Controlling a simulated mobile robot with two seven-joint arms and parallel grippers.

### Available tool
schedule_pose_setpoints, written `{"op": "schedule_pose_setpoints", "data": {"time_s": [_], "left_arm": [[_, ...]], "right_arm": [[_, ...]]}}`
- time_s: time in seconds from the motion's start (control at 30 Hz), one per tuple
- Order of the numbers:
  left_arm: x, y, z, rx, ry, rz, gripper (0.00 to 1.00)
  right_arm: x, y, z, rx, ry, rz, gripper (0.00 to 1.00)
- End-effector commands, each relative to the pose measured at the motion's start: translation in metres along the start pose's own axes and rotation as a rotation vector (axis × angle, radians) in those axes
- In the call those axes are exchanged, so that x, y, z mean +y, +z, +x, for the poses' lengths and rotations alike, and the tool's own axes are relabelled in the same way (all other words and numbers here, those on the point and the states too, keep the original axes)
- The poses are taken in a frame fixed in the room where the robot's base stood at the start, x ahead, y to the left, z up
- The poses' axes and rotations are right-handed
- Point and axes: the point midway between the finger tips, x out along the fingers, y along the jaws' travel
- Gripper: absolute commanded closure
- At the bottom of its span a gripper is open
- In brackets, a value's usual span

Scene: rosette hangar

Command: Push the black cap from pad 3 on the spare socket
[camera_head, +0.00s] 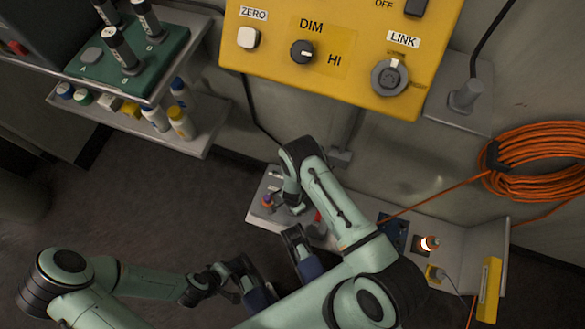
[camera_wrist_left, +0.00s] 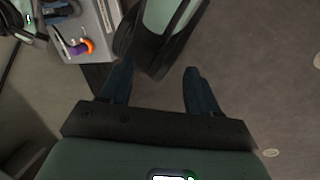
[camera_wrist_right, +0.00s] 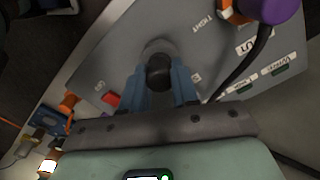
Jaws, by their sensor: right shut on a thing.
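In the right wrist view my right gripper (camera_wrist_right: 158,80) is shut on a black cap (camera_wrist_right: 158,70), with a blue finger on each side of it. The cap is in front of a round grey fitting (camera_wrist_right: 156,46) on a grey panel (camera_wrist_right: 110,50); I cannot tell whether they touch. In the head view the right arm bends down over that panel (camera_head: 257,214) and hides the cap. My left gripper (camera_wrist_left: 160,80) is open and empty in the left wrist view, with a mint arm link beyond its fingers. I cannot make out pad 3.
A purple and orange bent part (camera_wrist_right: 283,10) and a black cable (camera_wrist_right: 243,65) lie near the right gripper. A red part (camera_wrist_right: 110,98) is on the panel. A yellow control box (camera_head: 345,85) hangs above.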

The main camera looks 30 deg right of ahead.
Motion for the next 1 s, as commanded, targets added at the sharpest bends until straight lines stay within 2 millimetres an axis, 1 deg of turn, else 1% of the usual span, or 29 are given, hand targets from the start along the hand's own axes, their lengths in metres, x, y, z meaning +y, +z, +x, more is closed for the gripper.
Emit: {"op": "schedule_pose_setpoints", "data": {"time_s": [0.03,0.27,0.3,0.37,0.4,0.77,0.87,0.93,0.97,1.0], "left_arm": [[-0.007,0.001,0.015,-0.011,-0.014,-0.015,0.41],[-0.007,0.001,0.015,-0.011,-0.014,-0.014,0.41],[-0.007,0.001,0.015,-0.011,-0.014,-0.014,0.41],[-0.007,0.001,0.016,-0.011,-0.014,-0.014,0.41],[-0.007,0.001,0.016,-0.011,-0.014,-0.014,0.41],[-0.007,-0.002,0.016,-0.002,-0.014,-0.014,0.41],[-0.008,-0.010,0.015,0.022,-0.015,-0.015,0.41],[-0.009,-0.019,0.015,0.053,-0.016,-0.016,0.41],[-0.010,-0.028,0.018,0.076,-0.019,-0.021,0.41],[-0.012,-0.039,0.017,0.107,-0.024,-0.026,0.41]], "right_arm": [[0.000,0.000,0.005,0.000,0.002,0.000,1.00],[0.000,0.000,0.006,0.000,0.002,0.000,1.00],[0.000,0.000,0.006,0.000,0.001,0.000,0.68],[0.000,0.000,0.006,0.000,0.001,0.000,0.48],[0.000,0.000,0.006,0.000,0.002,0.000,0.41],[0.000,0.000,0.006,0.000,0.002,0.000,0.41],[0.000,0.000,0.006,0.000,0.002,0.000,0.41],[0.000,0.000,0.006,0.000,0.002,0.000,0.41],[0.000,0.000,0.006,0.000,0.002,0.000,0.41],[-0.001,0.000,-0.002,0.000,0.000,0.000,0.41]]}}
